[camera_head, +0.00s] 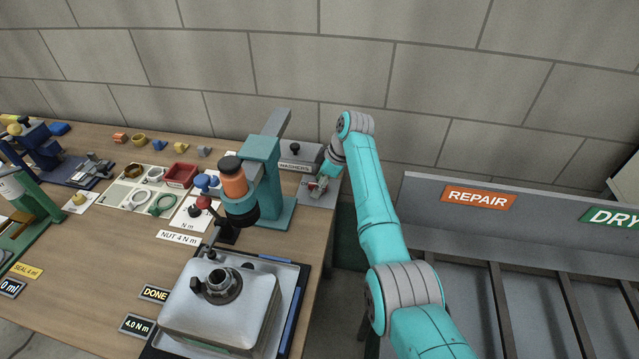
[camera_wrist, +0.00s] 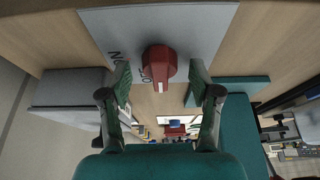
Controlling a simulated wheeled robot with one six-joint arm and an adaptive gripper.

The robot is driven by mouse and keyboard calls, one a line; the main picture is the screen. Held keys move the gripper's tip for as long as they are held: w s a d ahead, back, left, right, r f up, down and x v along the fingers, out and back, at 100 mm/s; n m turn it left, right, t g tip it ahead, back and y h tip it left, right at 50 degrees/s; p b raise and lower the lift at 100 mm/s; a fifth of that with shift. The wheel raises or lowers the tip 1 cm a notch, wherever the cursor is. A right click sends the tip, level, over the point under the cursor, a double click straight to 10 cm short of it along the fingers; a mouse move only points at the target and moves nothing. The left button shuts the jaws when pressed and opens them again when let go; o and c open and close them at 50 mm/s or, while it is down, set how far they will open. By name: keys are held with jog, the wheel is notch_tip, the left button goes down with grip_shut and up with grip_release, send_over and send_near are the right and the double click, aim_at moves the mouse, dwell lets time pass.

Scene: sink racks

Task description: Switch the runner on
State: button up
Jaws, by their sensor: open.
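A red switch knob (camera_wrist: 159,62) with a white mark stands on a grey plate (camera_wrist: 205,22) in the wrist view. Dark lettering is printed on the plate, partly hidden by the knob and a finger. My gripper (camera_wrist: 160,78) is open, with one green finger on each side of the knob and gaps between. In the head view my gripper (camera_head: 319,184) is over the grey plate (camera_head: 312,202) at the back right of the bench and hides most of the knob. The runner (camera_head: 233,180), orange and black, hangs on a teal stand (camera_head: 268,165) left of the plate.
A grey box labelled WASHERS (camera_head: 297,149) stands right behind the plate. A metal sink-like part (camera_head: 215,310) sits in a tray below the runner. Small parts and a red bin (camera_head: 181,175) lie to the left. Bins marked REPAIR (camera_head: 478,198) are to the right.

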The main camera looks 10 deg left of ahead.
jog(key=c, duration=1.1)
jog(key=shift+m, duration=0.4)
jog(key=m+t, duration=0.1)
jog(key=m, duration=0.2)
jog(key=shift+s+m+t, duration=0.15)
jog(key=shift+m+t, duration=0.25)
jog(key=m, duration=0.2)
jog(key=m+t+h, duration=0.1)
jog(key=m, duration=0.1)
jog(key=shift+a+m+h, duration=0.1)
jog(key=shift+m+h, duration=0.2)
jog(key=m+t+h, duration=0.1)
jog(key=m, duration=0.3)
jog(key=shift+s+a, duration=0.1)
jog(key=shift+a, duration=0.05)
jog(key=m+h, duration=0.1)
jog(key=m, duration=0.3)
jog(key=shift+m+h, duration=0.3)
jog(key=shift+h, duration=0.1)
jog(key=shift+t, duration=0.3)
